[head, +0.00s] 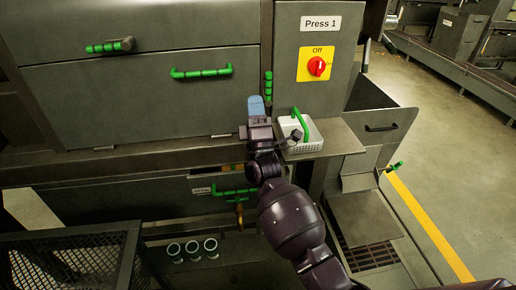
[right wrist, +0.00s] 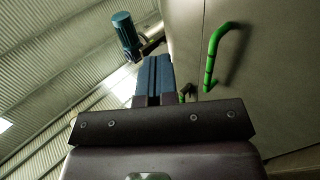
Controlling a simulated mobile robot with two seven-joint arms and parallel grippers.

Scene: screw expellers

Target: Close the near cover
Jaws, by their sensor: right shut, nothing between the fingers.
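The large grey cover panel (head: 150,100) on the press front has a horizontal green handle (head: 201,72) near its top. It looks flat against the machine, but I cannot tell if it is fully shut. My right gripper (head: 257,104) is shut and empty, its blue fingers pointing up, below and right of this handle and apart from it. In the right wrist view the blue fingers (right wrist: 153,78) are together, left of a green handle (right wrist: 215,55) on a grey panel (right wrist: 270,80). My left gripper is not in view.
The Press 1 box (head: 318,60) with a red knob (head: 317,66) stands right of the cover. A black mesh bin (head: 105,250) is at lower left.

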